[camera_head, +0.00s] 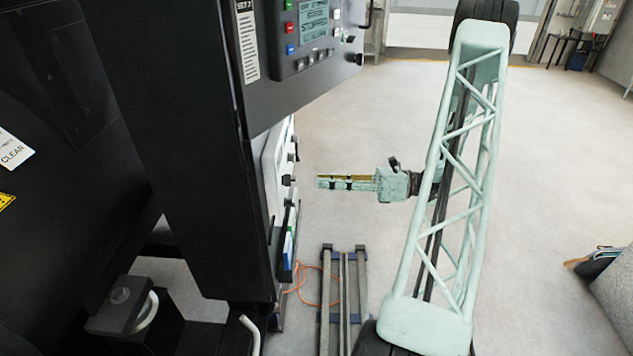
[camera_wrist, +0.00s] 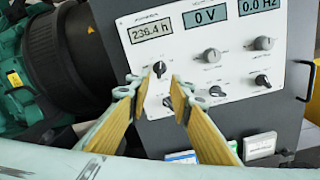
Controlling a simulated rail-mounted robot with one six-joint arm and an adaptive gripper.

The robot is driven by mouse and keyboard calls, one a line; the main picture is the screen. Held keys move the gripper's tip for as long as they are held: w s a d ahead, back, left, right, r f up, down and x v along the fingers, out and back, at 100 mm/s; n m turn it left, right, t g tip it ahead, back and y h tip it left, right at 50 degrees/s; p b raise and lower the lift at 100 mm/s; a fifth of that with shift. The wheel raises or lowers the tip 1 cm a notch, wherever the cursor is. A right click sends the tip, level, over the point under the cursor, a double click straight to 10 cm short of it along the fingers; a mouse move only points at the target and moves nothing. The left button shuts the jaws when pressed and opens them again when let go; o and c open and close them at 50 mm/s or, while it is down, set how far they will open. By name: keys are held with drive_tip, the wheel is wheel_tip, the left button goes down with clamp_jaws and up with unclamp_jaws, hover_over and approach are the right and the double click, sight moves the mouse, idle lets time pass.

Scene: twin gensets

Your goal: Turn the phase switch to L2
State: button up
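My gripper (camera_head: 320,183) points left at a light control panel (camera_head: 271,170), which shows nearly edge-on in the head view. A gap remains between the fingertips and the panel's knobs. In the wrist view my gripper (camera_wrist: 158,86) is open and empty. A black knob with a white pointer (camera_wrist: 159,68) sits just beyond and between the fingertips. A second knob (camera_wrist: 168,101) shows lower, between the fingers. More knobs lie to the right: a grey one (camera_wrist: 211,56), a lower one (camera_wrist: 217,91) and a black one (camera_wrist: 262,80). The labels are too small to tell which is the phase switch.
Displays reading 236.4 h (camera_wrist: 151,31), 0 V (camera_wrist: 205,16) and 0.0 Hz (camera_wrist: 261,7) line the panel's top. A dark box with a STOPPED screen (camera_head: 314,20) juts out above the panel. A black handle (camera_wrist: 305,80) projects at the panel's right. Open floor (camera_head: 390,110) lies around my arm.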

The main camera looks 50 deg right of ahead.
drive_tip(key=shift+v, duration=0.85)
